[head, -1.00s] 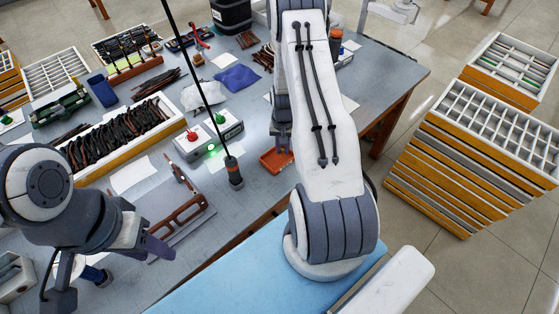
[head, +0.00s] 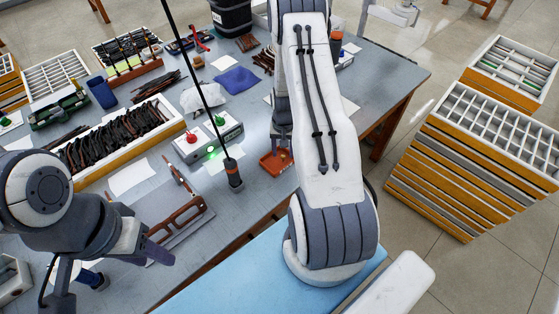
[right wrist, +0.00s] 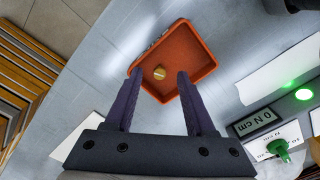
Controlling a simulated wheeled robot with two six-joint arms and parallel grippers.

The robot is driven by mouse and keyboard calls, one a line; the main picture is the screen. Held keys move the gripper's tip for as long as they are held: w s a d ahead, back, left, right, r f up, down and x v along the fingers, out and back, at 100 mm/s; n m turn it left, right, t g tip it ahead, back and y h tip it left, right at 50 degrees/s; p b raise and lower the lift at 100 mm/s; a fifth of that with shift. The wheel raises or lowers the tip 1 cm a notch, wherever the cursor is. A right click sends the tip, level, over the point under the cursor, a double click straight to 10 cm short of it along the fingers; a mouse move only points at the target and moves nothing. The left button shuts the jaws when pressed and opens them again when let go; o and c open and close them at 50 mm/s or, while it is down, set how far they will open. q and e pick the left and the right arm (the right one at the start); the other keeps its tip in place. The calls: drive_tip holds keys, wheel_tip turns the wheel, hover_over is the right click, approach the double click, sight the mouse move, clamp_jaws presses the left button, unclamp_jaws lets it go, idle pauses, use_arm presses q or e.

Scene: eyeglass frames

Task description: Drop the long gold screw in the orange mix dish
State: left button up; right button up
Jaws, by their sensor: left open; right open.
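The orange mix dish (head: 270,165) lies near the table's front edge, partly hidden by my right arm in the head view. In the right wrist view the dish (right wrist: 205,55) shows nearly whole. A small round gold piece, apparently the gold screw (right wrist: 159,73) seen end-on, appears inside the dish's outline, between and beyond my right fingertips. Its length cannot be judged. My right gripper (right wrist: 158,74) is open above the dish's near side, its fingers apart from the gold piece. My left gripper (head: 155,248) is open, at the lower left by the eyeglass frame (head: 182,214).
A grey box with red and green knobs (head: 208,142) and a corded screwdriver (head: 233,172) stand left of the dish. A long tray of dark frame parts (head: 115,140) lies further left. Stacked drawer trays (head: 470,170) stand on the floor at the right.

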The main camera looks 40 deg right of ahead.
wheel_tip(320, 180, up, 9)
drive_tip(key=b, duration=0.1)
drive_tip(key=shift+r, duration=0.15)
idle(0.4)
drive_tip(key=s+a+r+n, duration=0.2)
drive_tip(key=a+r+n, duration=0.3)
drive_tip(key=a, duration=0.7)
drive_tip(key=s+a+r+n, duration=0.1)
drive_tip(key=a+r+n, duration=0.2)
drive_tip(key=a+r, duration=0.65)
drive_tip(key=s+a+r+n, duration=0.1)
drive_tip(key=s+a+n, duration=0.3)
drive_tip(key=s, duration=0.5)
drive_tip(key=s+a+r+n+y, duration=0.1)
drive_tip(key=s+a+n, duration=0.3)
drive_tip(key=s+a, duration=0.4)
drive_tip(key=shift+s+a+r, duration=0.15)
drive_tip(key=shift+s+r, duration=0.45)
drive_tip(key=shift+r, duration=0.15)
